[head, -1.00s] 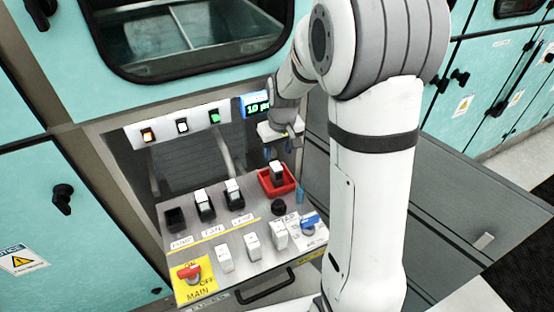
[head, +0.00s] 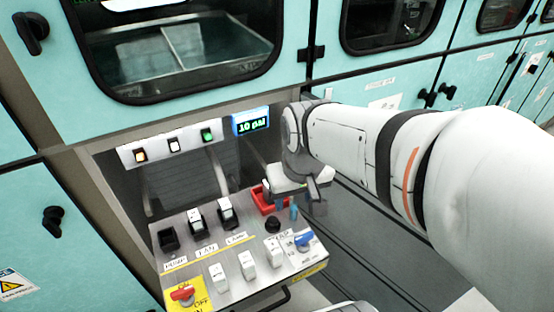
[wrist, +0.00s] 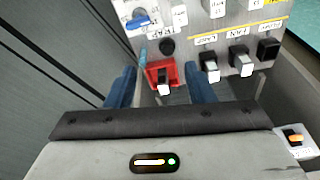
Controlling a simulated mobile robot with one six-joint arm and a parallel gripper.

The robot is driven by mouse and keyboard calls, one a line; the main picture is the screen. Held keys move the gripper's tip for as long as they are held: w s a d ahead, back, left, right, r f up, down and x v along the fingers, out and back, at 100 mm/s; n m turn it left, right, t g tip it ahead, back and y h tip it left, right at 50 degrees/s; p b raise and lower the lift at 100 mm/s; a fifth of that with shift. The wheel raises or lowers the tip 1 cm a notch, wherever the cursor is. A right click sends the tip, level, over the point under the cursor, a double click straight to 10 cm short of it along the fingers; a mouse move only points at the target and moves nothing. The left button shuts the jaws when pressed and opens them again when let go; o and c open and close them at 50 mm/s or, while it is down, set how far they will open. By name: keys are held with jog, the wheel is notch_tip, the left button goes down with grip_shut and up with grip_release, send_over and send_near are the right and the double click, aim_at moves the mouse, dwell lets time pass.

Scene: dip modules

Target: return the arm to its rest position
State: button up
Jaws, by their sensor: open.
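My gripper (head: 283,203) hangs at the end of my white arm, which comes in from the right in the head view. It is in front of the red tray at the panel's far right corner and hides part of it. In the wrist view my two blue fingers (wrist: 162,90) stand apart with nothing held between them. The red tray (wrist: 177,72) shows beyond them, with a dark and white module (wrist: 164,82) in it. The tray's left part (head: 258,199) shows in the head view; the module there is hidden.
The sloped control panel (head: 215,258) carries dark sockets, modules, white switches, a red MAIN knob (head: 182,293) and a blue knob (head: 303,240). A lit screen (head: 252,122) and three indicator lamps are behind it. Teal cabinets stand around; grey floor panels lie right.

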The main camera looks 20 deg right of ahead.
jog(key=shift+s, duration=1.05)
notch_tip(320, 180, up, 5)
jog(key=p, duration=0.4)
jog(key=shift+s+r+p, duration=0.1)
jog(key=shift+s+p, duration=0.05)
jog(key=shift+p, duration=0.25)
dwell(0.8)
